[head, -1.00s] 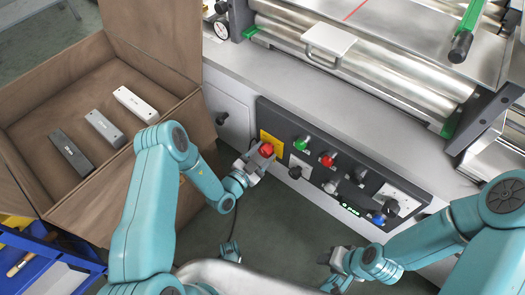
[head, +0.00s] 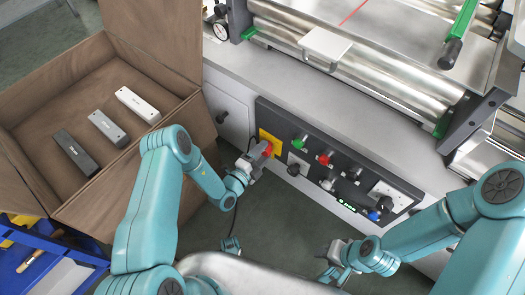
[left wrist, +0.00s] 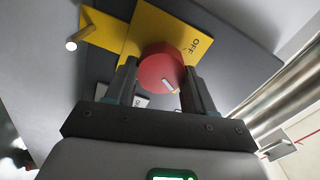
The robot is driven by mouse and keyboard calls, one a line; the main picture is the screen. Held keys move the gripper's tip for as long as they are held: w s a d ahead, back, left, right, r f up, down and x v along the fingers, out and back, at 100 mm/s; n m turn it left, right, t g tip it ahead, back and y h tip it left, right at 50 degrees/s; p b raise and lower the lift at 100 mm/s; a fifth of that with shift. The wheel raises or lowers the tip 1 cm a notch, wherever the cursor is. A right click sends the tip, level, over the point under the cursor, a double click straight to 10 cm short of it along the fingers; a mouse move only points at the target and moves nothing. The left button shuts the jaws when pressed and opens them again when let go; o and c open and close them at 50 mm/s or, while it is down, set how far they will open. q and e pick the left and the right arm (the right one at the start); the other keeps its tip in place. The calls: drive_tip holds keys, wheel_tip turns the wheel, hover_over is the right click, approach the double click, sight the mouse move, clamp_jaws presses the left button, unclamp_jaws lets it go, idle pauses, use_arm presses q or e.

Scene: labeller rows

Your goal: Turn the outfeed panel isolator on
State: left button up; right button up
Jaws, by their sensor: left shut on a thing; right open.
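The outfeed panel (head: 345,170) is a dark strip on the front of the machine. At its left end a red rotary knob (head: 267,149) sits on a yellow plate (head: 271,138). My left gripper (head: 258,155) is shut on this knob. In the left wrist view the red knob (left wrist: 160,66) is between the two fingers, with a pale mark toward the lower right. The yellow plate (left wrist: 150,28) reads OFF at upper right of the knob. My right gripper (head: 333,265) is open and empty, low and away from the panel.
Green (head: 300,140) and red (head: 325,158) buttons, dark knobs and a blue button (head: 374,215) line the panel to the right. A cardboard box (head: 170,150) with three bars stands left. Metal rollers (head: 375,75) lie behind. Floor between my arms is clear.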

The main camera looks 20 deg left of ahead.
use_arm(q)
drive_tip(key=shift+w+r+m, duration=0.1)
drive_tip(key=shift+w+m, duration=0.1)
drive_tip(key=shift+m, duration=1.2)
drive_tip(key=o, duration=1)
drive_tip(key=shift+o, duration=0.2)
drive_tip(key=shift+s+a, duration=0.1)
drive_tip(key=shift+s, duration=0.05)
